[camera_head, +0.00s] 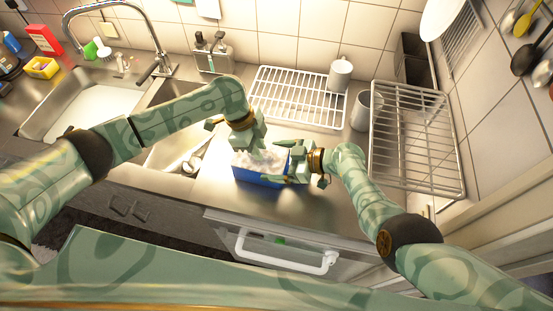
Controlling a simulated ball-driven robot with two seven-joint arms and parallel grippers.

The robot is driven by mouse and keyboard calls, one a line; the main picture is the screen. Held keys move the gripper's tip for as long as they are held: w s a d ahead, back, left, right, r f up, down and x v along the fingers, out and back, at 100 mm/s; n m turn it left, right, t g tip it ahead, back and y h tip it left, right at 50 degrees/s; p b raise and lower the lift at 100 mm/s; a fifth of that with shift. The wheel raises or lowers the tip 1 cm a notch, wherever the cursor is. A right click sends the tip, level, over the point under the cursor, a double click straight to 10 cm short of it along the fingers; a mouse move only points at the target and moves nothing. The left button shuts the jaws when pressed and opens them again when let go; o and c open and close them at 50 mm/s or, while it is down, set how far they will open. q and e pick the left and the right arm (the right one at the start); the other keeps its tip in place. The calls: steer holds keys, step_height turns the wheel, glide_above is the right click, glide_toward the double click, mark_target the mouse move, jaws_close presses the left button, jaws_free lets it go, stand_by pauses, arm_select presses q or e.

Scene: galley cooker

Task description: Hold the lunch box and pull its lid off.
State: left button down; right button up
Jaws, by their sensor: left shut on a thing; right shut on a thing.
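The lunch box (246,177) is blue and stands on the metal counter in the middle of the view, near the counter's front edge. Its lid (245,161) looks whitish and is on top of the blue body, partly covered by my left gripper. My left gripper (262,155) reaches down onto the top from above and is shut on the lid. My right gripper (290,174) comes in from the right and is shut on the box's right side. The grippers hide the right part of the box and much of the lid's rim.
A white wire rack (285,97) lies behind the box, with a white mug (339,76) at its right and a grey cup (365,112) beside it. A larger dish rack (408,150) stands at the right. The sink (85,110) is at the left. A white handle (285,257) juts out in front.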

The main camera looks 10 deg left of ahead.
arm_select(q)
steer(key=shift+r, duration=0.2)
steer(key=shift+r, duration=1.6)
steer(key=shift+r, duration=0.1)
steer(key=shift+r, duration=0.25)
step_height(320, 180, up, 6)
steer(key=f, duration=0.1)
steer(key=a+r, duration=0.2)
steer(key=a, duration=0.8)
steer(key=shift+w+r, duration=0.15)
steer(key=shift+w, duration=0.2)
arm_select(e)
steer(key=o, duration=0.7)
steer(key=shift+o, duration=0.2)
